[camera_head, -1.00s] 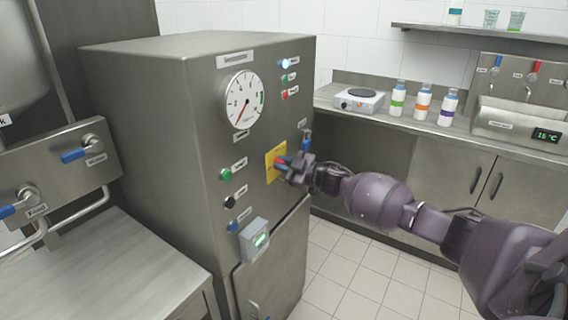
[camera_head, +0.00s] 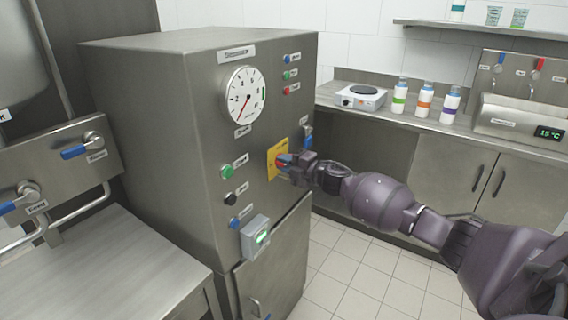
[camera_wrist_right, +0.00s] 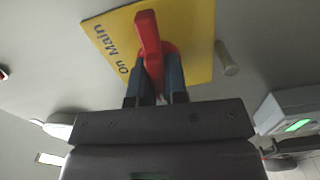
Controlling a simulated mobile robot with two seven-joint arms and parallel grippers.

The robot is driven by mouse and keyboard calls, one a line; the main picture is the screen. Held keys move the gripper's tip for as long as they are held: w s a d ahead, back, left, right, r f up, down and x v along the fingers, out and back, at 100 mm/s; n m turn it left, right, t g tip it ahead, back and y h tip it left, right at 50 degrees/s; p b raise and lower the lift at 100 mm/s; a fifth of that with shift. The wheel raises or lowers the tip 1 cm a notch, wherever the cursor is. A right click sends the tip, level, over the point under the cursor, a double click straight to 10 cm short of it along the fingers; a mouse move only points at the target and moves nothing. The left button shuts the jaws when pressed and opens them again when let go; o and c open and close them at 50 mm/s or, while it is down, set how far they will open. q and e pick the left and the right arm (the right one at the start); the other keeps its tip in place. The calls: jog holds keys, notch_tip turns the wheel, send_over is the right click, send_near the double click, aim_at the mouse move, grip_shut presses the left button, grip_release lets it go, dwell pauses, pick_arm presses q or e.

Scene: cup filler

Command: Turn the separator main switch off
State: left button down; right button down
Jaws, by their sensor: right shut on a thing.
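The separator (camera_head: 160,120) is a tall steel cabinet with a round gauge on its front. Its main switch is a red handle (camera_wrist_right: 150,42) on a yellow plate (camera_wrist_right: 195,45), and the plate also shows in the head view (camera_head: 271,165). The plate reads "On" and "Main" in the right wrist view. My right gripper (camera_wrist_right: 155,85) is shut on the red handle, its blue-tipped fingers on either side of it. In the head view the right gripper (camera_head: 285,163) covers much of the switch. My left gripper is not in view.
Green (camera_head: 227,172), black (camera_head: 229,199) and blue (camera_head: 234,224) buttons lie left of the switch. A grey box with a green display (camera_head: 255,237) sticks out below. A counter with a hotplate (camera_head: 361,97) and bottles stands behind my right arm.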

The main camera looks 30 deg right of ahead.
jog(key=shift+n, duration=0.7)
jog(key=c, duration=1.1)
grip_release()
jog(key=shift+c, duration=0.2)
jog(key=v, duration=1)
jog(key=shift+s+p, duration=0.35)
jog(key=shift+s, duration=0.05)
jog(key=shift+d, duration=0.1)
